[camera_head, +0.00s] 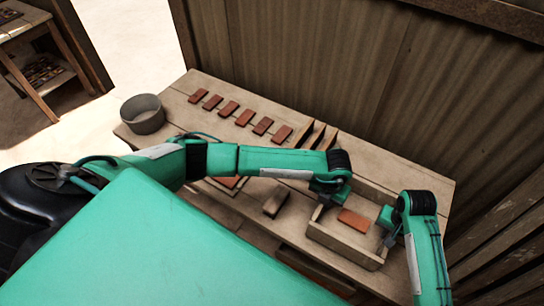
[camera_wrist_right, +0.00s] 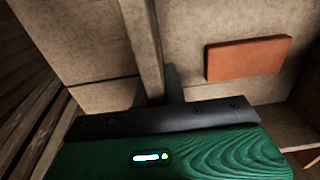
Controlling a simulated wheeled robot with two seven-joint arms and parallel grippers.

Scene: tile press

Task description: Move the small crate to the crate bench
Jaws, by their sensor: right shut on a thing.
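The small crate (camera_head: 345,245) is a shallow open wooden box at the right end of the work table, with one red-brown tile (camera_head: 354,220) lying in it. My right gripper (camera_head: 388,238) is at the crate's right wall and shut on it. In the right wrist view the crate wall (camera_wrist_right: 143,40) runs up from the dark finger (camera_wrist_right: 174,85), with the tile (camera_wrist_right: 248,58) inside. My left gripper (camera_head: 323,203) is at the crate's left wall; its fingers are too small to tell open from shut. I cannot tell whether the bench (camera_head: 18,28) at the top left is the crate bench.
On the table (camera_head: 175,92) stand a grey bowl (camera_head: 143,113), a row of several tiles (camera_head: 228,108) and upright wooden pieces (camera_head: 315,135). A small block (camera_head: 276,201) lies left of the crate. A corrugated wall (camera_head: 340,70) closes the back. Sandy floor (camera_head: 125,40) is clear beyond the bowl.

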